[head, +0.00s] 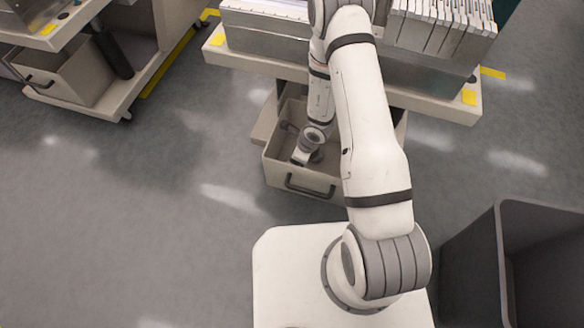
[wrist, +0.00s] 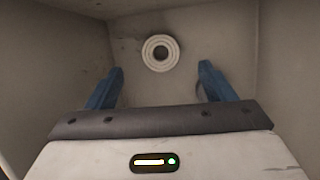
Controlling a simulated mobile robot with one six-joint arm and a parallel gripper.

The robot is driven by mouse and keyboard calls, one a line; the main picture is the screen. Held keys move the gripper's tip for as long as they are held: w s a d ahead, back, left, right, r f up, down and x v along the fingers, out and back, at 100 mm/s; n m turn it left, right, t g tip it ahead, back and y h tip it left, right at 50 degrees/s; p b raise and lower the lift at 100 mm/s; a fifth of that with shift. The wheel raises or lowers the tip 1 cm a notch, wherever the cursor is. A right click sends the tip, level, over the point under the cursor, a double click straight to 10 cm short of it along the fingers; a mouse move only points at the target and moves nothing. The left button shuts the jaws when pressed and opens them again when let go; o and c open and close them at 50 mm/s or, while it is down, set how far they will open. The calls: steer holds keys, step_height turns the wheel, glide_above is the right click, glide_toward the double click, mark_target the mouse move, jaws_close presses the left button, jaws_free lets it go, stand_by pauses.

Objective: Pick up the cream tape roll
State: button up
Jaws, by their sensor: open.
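The cream tape roll (wrist: 160,53) shows in the wrist view as a pale ring with a dark centre hole, on the floor of a drawer close to its wall. My gripper (wrist: 160,75) is open, with its two blue fingers apart and nothing between them. The roll appears beyond the fingertips, roughly centred between them and not touching either. In the head view my arm reaches down into the open drawer (head: 308,186) under the trolley. The roll and the fingers cannot be made out in that view.
The trolley (head: 440,104) above the drawer holds several upright white items in metal bins. A dark bin (head: 475,262) stands at the lower right. Another trolley with an open drawer (head: 65,82) stands at the upper left. The floor (head: 130,220) at left is clear.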

steer(key=b+x, duration=0.3)
steer(key=x, duration=0.4)
steer(key=shift+s+d+f, duration=0.15)
steer(key=shift+f, duration=0.15)
steer(key=c, duration=1.1)
